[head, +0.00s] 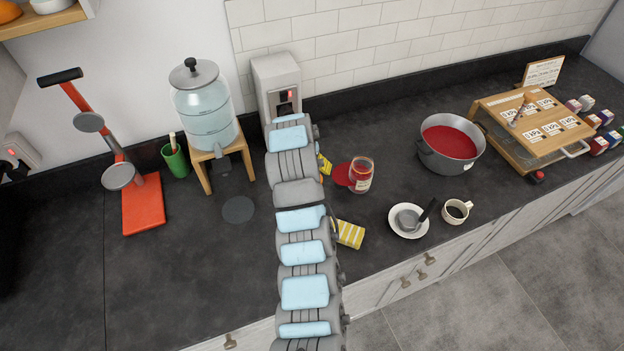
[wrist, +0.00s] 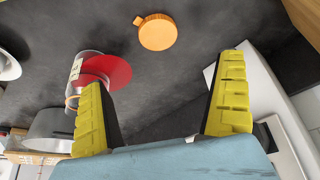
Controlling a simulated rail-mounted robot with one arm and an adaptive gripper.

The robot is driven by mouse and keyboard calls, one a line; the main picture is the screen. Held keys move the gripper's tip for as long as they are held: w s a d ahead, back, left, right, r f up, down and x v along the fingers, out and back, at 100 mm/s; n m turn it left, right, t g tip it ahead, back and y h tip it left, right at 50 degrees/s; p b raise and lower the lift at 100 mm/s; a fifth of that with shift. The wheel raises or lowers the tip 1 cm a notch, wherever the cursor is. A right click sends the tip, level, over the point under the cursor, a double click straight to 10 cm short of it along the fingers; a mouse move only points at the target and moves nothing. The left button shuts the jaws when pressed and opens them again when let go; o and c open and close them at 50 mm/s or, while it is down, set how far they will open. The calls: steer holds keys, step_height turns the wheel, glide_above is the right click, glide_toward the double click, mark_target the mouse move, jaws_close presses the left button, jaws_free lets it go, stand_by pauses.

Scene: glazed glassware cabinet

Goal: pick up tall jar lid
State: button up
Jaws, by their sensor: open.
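An orange round lid (wrist: 157,32) with a small tab lies flat on the dark counter in the wrist view. It looks like the tall jar lid; in the head view I cannot see it. The jar (wrist: 75,68) and red disc (wrist: 118,72) also show left of the lid in the wrist view. My gripper (wrist: 162,82) is open and empty, apart from the lid, which appears beyond its fingertips. In the head view my arm mostly hides the gripper.
A pot of red liquid (head: 449,146), a saucer (head: 397,228) and a cup (head: 456,211) stand right of the jar. A yellow striped item (head: 349,234) lies near the front edge. A grey-white machine (head: 272,77) stands at the wall. Counter at left front is clear.

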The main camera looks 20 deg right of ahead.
steer(key=shift+x, duration=3.95)
steer(key=shift+w+f+p, duration=0.2)
steer(key=shift+f+p, duration=0.1)
steer(key=shift+f, duration=0.05)
steer(key=shift+d, duration=0.1)
steer(key=shift+s+x, duration=0.2)
steer(key=shift+x, duration=2.4)
steer(key=shift+c, duration=0.3)
steer(key=c, duration=0.8)
